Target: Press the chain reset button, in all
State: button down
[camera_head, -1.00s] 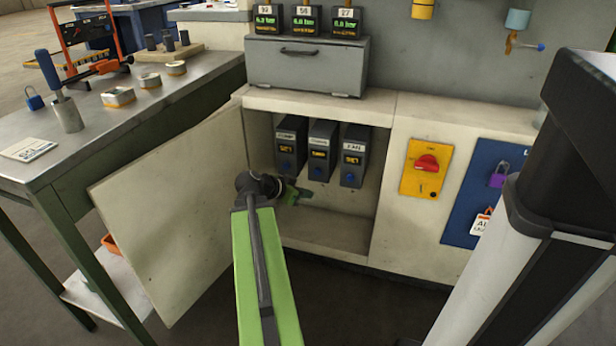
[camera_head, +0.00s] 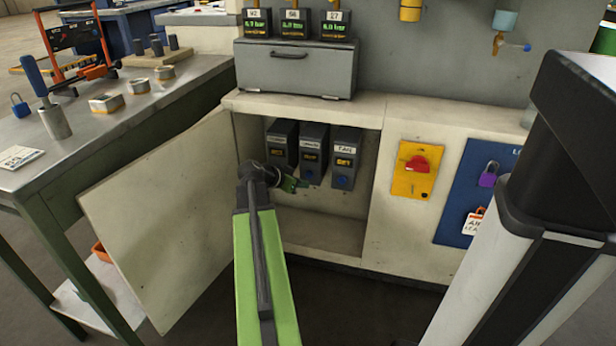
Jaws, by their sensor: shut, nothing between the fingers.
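Three dark relay modules hang in a row inside the open cabinet: a left one (camera_head: 283,143), a middle one (camera_head: 313,147) and a right one (camera_head: 345,152). Each has a white label and a small amber display. The right label seems to read FAN; the other two are too blurred to read surely. A blue button (camera_head: 341,182) shows low on the right module and another (camera_head: 308,174) on the middle one. The left module's lower part is hidden by my wrist. My gripper (camera_head: 293,184) is shut and empty, just below and left of the middle button; contact cannot be told.
The cabinet door (camera_head: 160,220) stands open at the left, beside the workbench (camera_head: 85,130). A yellow panel with a red rotary switch (camera_head: 417,164) and a blue lockout board (camera_head: 463,205) are right of the opening. The cabinet floor (camera_head: 320,232) is clear.

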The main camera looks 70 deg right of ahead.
jog(key=shift+d, duration=0.8)
dwell(1.4)
jog(key=shift+w+d, duration=0.1)
jog(key=shift+d, duration=0.3)
jog(key=shift+d, duration=0.45)
dwell(0.4)
dwell(0.4)
jog(key=shift+a, duration=0.9)
jog(key=a, duration=0.5)
jog(key=shift+s, duration=0.2)
